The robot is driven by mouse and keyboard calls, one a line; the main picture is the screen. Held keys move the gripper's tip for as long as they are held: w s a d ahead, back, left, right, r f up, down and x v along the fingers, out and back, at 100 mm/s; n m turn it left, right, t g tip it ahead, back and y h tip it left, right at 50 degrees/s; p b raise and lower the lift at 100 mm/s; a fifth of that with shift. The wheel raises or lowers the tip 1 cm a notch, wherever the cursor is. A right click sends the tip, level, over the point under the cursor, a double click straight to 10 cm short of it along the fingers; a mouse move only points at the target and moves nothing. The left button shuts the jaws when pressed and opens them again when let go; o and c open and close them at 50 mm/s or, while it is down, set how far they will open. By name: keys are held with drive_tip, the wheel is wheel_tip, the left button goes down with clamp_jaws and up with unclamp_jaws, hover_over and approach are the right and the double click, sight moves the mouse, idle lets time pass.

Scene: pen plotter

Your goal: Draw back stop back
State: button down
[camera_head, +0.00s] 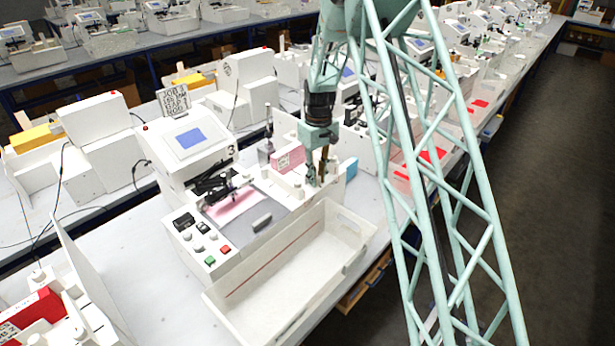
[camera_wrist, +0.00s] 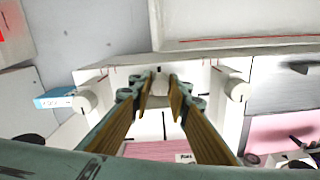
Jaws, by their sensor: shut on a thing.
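My gripper (camera_head: 318,178) reaches down into the white paper feed at the right end of the plotter. In the wrist view its two fingers (camera_wrist: 160,88) are closed on a small pale knob (camera_wrist: 160,80), which seems to belong to the back stop. The fingers hide part of the knob and the stop under it. Pink paper (camera_wrist: 150,150) with a white label lies in the feed below the fingers. White round knobs stand on the left (camera_wrist: 85,99) and right (camera_wrist: 237,91) sides of the feed, apart from the fingers.
The plotter's blue screen (camera_head: 190,138) is to the left, with a pink sheet (camera_head: 232,206) on its bed and a grey block (camera_head: 262,222) near the front. A long white tray (camera_head: 335,237) stands in front. A small blue box (camera_wrist: 55,99) lies beside the feed.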

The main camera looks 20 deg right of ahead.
sight(319, 178)
drive_tip(key=shift+s+d, duration=0.2)
drive_tip(key=shift+s, duration=0.15)
drive_tip(key=c, duration=2.5)
unclamp_jaws()
drive_tip(key=shift+o, duration=0.2)
drive_tip(key=shift+r, duration=0.1)
wheel_tip(319, 178, up, 12)
